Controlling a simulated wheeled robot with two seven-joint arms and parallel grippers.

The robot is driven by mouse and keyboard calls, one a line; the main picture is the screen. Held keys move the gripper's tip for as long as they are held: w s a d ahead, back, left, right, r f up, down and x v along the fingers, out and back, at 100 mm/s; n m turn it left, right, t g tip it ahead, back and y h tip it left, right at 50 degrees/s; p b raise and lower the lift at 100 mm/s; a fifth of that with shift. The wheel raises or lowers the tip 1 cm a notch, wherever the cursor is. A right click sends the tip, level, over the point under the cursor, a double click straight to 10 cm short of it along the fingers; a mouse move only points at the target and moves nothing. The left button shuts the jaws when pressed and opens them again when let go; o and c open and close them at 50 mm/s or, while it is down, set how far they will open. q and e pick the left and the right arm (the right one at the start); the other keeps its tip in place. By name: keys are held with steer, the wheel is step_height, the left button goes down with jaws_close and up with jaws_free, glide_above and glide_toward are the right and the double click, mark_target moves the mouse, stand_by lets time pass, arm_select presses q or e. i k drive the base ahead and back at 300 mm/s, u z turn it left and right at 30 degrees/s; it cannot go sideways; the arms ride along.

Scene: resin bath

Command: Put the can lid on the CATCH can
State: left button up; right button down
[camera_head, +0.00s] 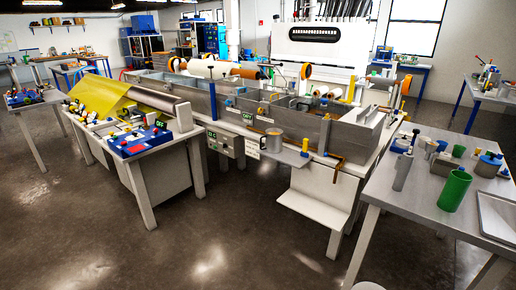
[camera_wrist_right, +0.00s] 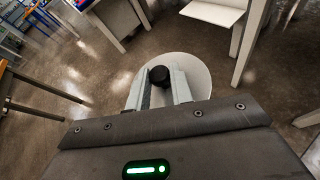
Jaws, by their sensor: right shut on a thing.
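My right gripper (camera_wrist_right: 160,88) is shut on the black knob of the can lid (camera_wrist_right: 196,72), a pale round disc, in the right wrist view. The lid is held above the floor, away from any can, and part of it is hidden behind the fingers. A grey can (camera_head: 272,141) with a handle stands upright and open on a small ledge at the front of the long bath in the head view. Small labels are beside and below it, too small to read, so I cannot confirm it is the CATCH can. My left gripper is not in view.
The grey ledge (camera_head: 288,157) juts out from the bath, with a white step (camera_head: 318,205) lower down. A table (camera_head: 422,202) at right holds a green cup (camera_head: 454,190) and several tools. The floor in front is clear.

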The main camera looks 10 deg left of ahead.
mark_target(274, 132)
steer(key=u, duration=0.4)
steer(key=i, duration=0.65)
steer(key=u, duration=0.45)
